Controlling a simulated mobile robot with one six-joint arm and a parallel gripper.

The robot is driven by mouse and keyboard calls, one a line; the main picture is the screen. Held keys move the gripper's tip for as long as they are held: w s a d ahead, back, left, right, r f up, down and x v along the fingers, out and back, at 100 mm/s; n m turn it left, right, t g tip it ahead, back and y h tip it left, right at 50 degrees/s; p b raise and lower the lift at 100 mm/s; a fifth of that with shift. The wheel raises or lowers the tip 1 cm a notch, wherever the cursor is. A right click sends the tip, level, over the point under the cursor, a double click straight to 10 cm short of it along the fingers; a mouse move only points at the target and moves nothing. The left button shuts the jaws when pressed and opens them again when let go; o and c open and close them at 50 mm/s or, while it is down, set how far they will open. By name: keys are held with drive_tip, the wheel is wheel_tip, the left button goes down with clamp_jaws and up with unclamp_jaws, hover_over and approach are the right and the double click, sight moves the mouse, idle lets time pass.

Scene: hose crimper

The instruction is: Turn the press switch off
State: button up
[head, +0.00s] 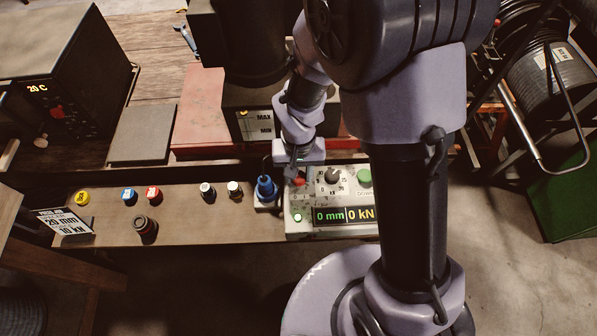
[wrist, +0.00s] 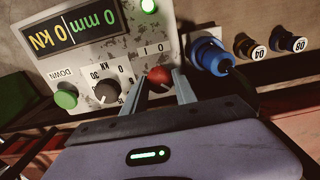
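The crimper's control panel (head: 300,228) has a red switch knob (wrist: 159,75) with I and O marks beside it. The knob also shows in the head view (head: 299,182). A green lamp (wrist: 148,6) on the panel is lit. The display (wrist: 72,31) reads 0 mm and 0 kN. My gripper (wrist: 160,82) is at the red knob, with one finger on each side of it. The fingers look open, with the knob between their tips. Whether either finger touches the knob is hard to tell. In the head view my wrist partly hides the knob.
A black dial (wrist: 107,92) and a green DOWN button (wrist: 65,99) sit on one side of the knob. A blue connector (wrist: 210,57) stands close on the other side. Several fittings, including a red one (head: 153,192), stand along the wooden shelf (head: 190,228).

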clamp_jaws()
drive_tip(key=n, duration=0.4)
drive_tip(key=shift+n, duration=0.3)
drive_tip(key=n, duration=0.3)
drive_tip(key=shift+n+p, duration=0.3)
drive_tip(key=shift+n, duration=0.1)
drive_tip(key=n, duration=0.5)
drive_tip(key=shift+p, duration=0.4)
drive_tip(key=shift+n+p, duration=0.4)
drive_tip(key=shift+n, duration=1.9)
